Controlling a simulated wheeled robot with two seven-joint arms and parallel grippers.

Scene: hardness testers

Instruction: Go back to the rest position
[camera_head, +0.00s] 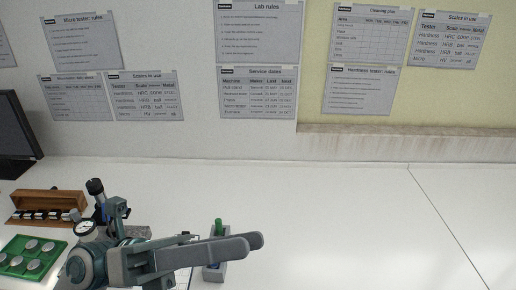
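My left gripper (255,243) reaches in from the lower left, over the white table. Its two long grey fingers point right and lie nearly one in front of the other in this view, so any gap between them is hard to judge. Nothing shows held at the fingertips. A small grey holder (214,272) with a green-topped item (218,226) stands partly hidden behind the fingers. My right gripper is not in view.
A tester with a dial gauge (86,229) stands behind my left wrist, partly hidden. A green tray (12,269) with several silver discs, a wooden rack (46,197) and a dark monitor (15,125) are at left. The white table (350,215) is clear at right.

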